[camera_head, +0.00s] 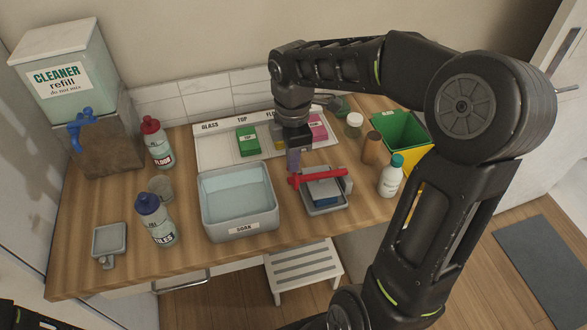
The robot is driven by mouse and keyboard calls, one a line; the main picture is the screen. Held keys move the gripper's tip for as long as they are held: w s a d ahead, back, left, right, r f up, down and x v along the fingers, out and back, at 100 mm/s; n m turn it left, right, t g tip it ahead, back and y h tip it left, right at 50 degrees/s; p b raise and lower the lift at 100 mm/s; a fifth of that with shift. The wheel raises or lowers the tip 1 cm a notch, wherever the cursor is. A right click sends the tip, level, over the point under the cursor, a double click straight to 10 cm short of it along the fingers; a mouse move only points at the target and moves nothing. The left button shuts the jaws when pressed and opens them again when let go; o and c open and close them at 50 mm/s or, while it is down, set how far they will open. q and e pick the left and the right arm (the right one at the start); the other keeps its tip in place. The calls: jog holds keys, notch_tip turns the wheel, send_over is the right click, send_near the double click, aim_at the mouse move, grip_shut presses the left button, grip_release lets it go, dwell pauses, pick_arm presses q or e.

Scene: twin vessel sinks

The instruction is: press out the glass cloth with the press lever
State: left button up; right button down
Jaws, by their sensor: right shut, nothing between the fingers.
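The press (343,203) is a small grey frame right of the soak basin. Its red lever (322,177) lies across the top, roughly level. A blue cloth (325,200) sits in the press under the lever, partly hidden; its label cannot be read. My right gripper (293,168) points down, shut and empty, at the left end of the red lever. Whether it touches the lever I cannot tell. My left gripper is not in view.
The soak basin (240,227) holds water. Behind it, a labelled tray (212,153) holds green (247,141), yellow and pink (317,128) cloths. A white bottle (390,178) and a green-yellow bin (402,132) stand right.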

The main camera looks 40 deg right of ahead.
jog(key=shift+a+f+b, duration=0.1)
jog(key=shift+f+b, duration=0.2)
jog(key=shift+f, duration=0.6)
jog(key=shift+s+f, duration=0.15)
jog(key=shift+f, duration=0.1)
dwell(3.2)
jog(key=shift+r+p, duration=0.5)
jog(key=shift+r, duration=0.4)
notch_tip(320, 180, up, 7)
jog(key=p, duration=0.5)
jog(key=shift+f, duration=0.15)
jog(key=shift+f, duration=0.1)
